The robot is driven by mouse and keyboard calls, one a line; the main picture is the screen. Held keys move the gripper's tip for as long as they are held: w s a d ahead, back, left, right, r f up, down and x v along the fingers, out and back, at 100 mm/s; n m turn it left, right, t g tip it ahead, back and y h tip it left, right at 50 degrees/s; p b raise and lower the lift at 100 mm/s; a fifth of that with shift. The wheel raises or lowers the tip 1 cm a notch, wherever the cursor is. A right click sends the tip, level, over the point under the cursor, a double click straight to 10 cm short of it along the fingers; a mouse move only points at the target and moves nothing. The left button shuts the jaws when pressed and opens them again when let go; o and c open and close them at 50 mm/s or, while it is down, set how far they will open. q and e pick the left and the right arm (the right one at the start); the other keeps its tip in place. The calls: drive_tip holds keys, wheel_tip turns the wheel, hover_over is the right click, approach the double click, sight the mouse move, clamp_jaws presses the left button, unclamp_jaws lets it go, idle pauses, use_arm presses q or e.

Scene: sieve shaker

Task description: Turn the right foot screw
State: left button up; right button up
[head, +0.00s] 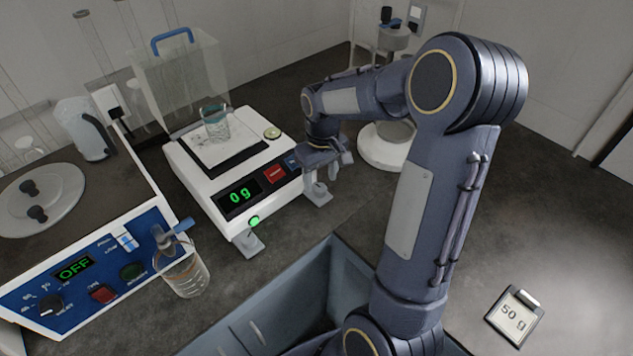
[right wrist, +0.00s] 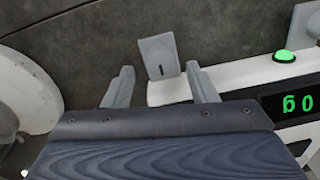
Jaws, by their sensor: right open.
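The white balance (head: 190,170) reads a green "0g" and carries a glass beaker (head: 215,123) on its pan. Its right foot screw (head: 318,195) is a grey piece under the front right corner. In the right wrist view the right foot screw (right wrist: 160,55) shows a dark slot. My right gripper (head: 336,168) is open and empty at that corner. In the right wrist view its two fingers (right wrist: 162,82) appear one on each side of the foot screw; contact is not clear. The left foot screw (head: 248,243) stands at the front left, near a lit green round lamp (head: 254,221). My left gripper is out of view.
A blue-fronted sieve shaker (head: 90,270) reading OFF stands at left, with a glass vessel (head: 187,277) beside it. A round white base (head: 385,155) is just behind my right gripper. A "50 g" piece (head: 515,318) lies at right.

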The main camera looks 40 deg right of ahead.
sight(320, 191)
drive_tip(key=shift+f, duration=1.45)
drive_tip(key=c, duration=1)
drive_tip(key=shift+o, duration=0.2)
drive_tip(key=n, duration=0.4)
drive_tip(key=shift+n+p, duration=0.3)
drive_tip(key=shift+n, duration=1.5)
